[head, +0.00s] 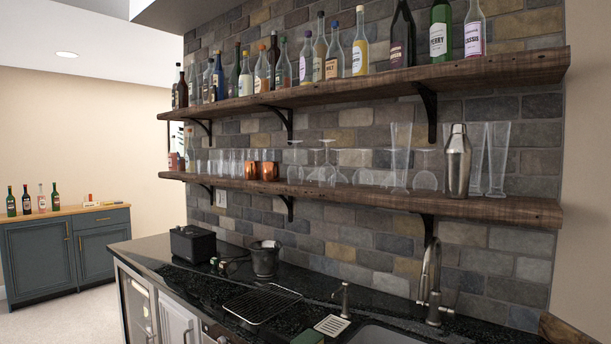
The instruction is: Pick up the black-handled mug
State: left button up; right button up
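I cannot make out a black-handled mug for certain. Two copper-coloured mugs (268,171) stand on the lower wooden shelf, left of the stemmed glasses; their handles are too small to tell. A small dark rounded object (229,266) sits on the black counter, left of a dark metal bucket (265,260); I cannot tell what it is. Neither of my grippers is in the head view.
The lower shelf (400,202) also holds glasses and a steel shaker (458,160). Bottles line the upper shelf (360,87). The counter (195,281) carries a black box (192,244), wire rack (263,302) and tap (431,280). Floor at the left is clear.

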aim_at(270, 170)
jog(key=j+z, duration=0.1)
jog(key=z, duration=0.3)
jog(key=i+j+z, duration=0.1)
jog(key=z, duration=0.35)
jog(key=j+z, duration=0.2)
jog(key=z, duration=0.2)
jog(key=j+z, duration=0.35)
jog(key=k+j+z, duration=0.15)
jog(key=j+z, duration=0.15)
jog(key=k+j+z, duration=0.1)
jog(key=j, duration=0.25)
jog(key=k+j, duration=0.1)
jog(key=j, duration=0.2)
jog(key=k+j+z, duration=0.15)
jog(key=j, duration=0.2)
jog(key=k+j, duration=0.15)
jog(key=j, duration=0.25)
jog(key=k+j, duration=0.1)
jog(key=j, duration=0.25)
